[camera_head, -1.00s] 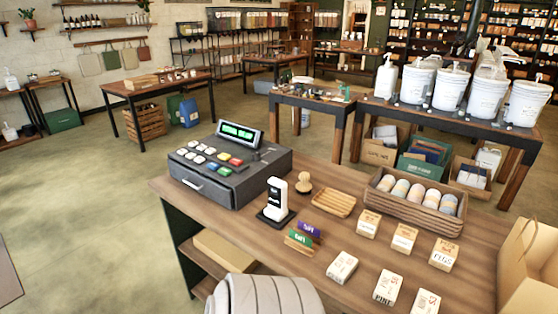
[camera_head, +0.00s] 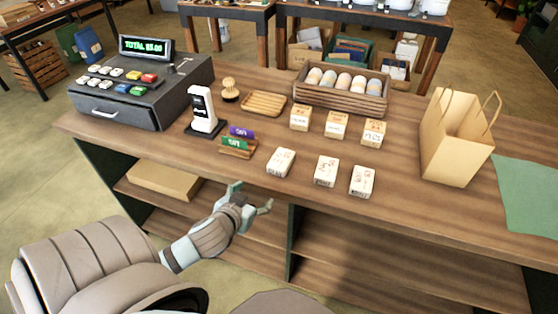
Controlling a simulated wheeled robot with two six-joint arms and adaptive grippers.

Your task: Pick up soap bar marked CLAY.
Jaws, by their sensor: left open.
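Several small wrapped soap bars lie on the counter (camera_head: 420,205) in two rows. The front row has a left bar (camera_head: 281,162), a middle bar (camera_head: 326,170) and a right bar (camera_head: 362,181), all pale. The back row has a left bar (camera_head: 300,117), a middle bar (camera_head: 336,124) and a right bar (camera_head: 373,133), with tan tops and pale fronts. Their lettering is too small to tell which one reads CLAY. My left gripper (camera_head: 252,198) is open and empty in front of the counter's front edge, below and left of the front row. My right gripper is not in view.
A cash register (camera_head: 140,95), a white card reader (camera_head: 203,108), a small card stand (camera_head: 237,146) and a wooden soap dish (camera_head: 264,103) stand to the left. A wooden crate (camera_head: 340,98) of rolls is behind the bars. A paper bag (camera_head: 455,145) and green cloth (camera_head: 530,195) are right.

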